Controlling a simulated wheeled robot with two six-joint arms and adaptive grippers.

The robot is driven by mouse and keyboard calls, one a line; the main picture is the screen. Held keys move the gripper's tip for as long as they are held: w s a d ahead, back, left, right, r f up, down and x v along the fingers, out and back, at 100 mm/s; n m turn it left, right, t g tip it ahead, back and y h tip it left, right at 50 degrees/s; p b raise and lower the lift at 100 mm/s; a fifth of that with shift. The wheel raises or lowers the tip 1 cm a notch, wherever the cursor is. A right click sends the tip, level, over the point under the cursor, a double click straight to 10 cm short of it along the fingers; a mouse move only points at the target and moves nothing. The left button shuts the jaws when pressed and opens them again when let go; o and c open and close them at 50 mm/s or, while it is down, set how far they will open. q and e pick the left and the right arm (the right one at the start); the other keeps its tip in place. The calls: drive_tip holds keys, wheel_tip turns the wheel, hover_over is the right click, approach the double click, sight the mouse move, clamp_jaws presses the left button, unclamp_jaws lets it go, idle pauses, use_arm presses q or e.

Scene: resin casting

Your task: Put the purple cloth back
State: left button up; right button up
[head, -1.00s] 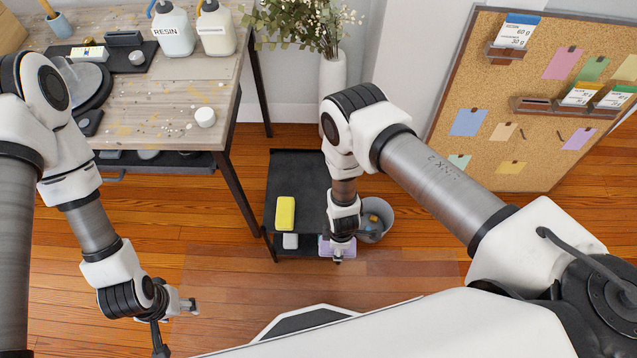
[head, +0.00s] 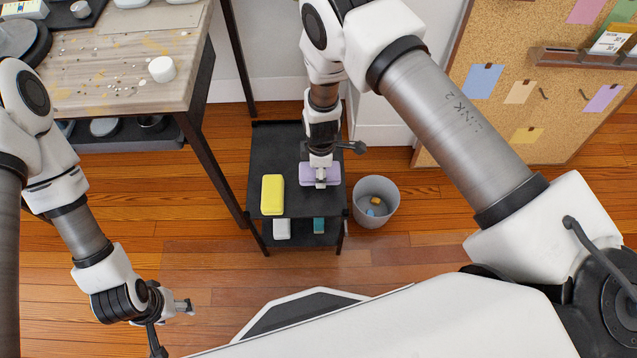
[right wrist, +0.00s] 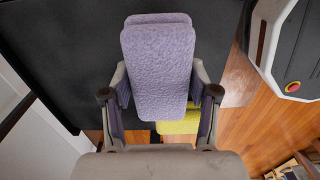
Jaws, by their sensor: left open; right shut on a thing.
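The purple cloth (head: 308,177) is a thick, folded, textured pad. It is at the right part of the top of a small black cart (head: 284,150), right of a yellow folded cloth (head: 272,195). My right gripper (head: 320,184) is shut on the purple cloth from above. In the right wrist view, the purple cloth (right wrist: 158,75) sits between both fingers, with a second purple layer showing behind its far end. I cannot tell whether it touches the cart top. My left gripper (head: 186,307) is open and empty, over the floor at the lower left.
The cart's lower shelf holds a white item (head: 282,229) and a teal item (head: 319,226). A grey bin (head: 376,202) stands right of the cart. A wooden worktable (head: 120,75) is at the left, a corkboard (head: 520,90) at the right. The cart top behind the cloths is clear.

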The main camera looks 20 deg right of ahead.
drive_tip(key=shift+w+f+b, duration=0.55)
drive_tip(key=shift+w+b, duration=0.05)
drive_tip(key=shift+w, duration=0.15)
drive_tip(key=shift+w+r, duration=0.15)
drive_tip(key=shift+w, duration=0.15)
wheel_tip(320, 180, down, 3)
drive_tip(key=b, duration=0.4)
drive_tip(key=shift+b, duration=0.4)
drive_tip(key=shift+r, duration=0.1)
drive_tip(key=shift+f, duration=0.2)
drive_tip(key=o, duration=1.2)
use_arm(q)
wheel_tip(320, 180, down, 8)
drive_tip(key=shift+r, duration=0.25)
use_arm(e)
drive_tip(key=shift+r, duration=0.15)
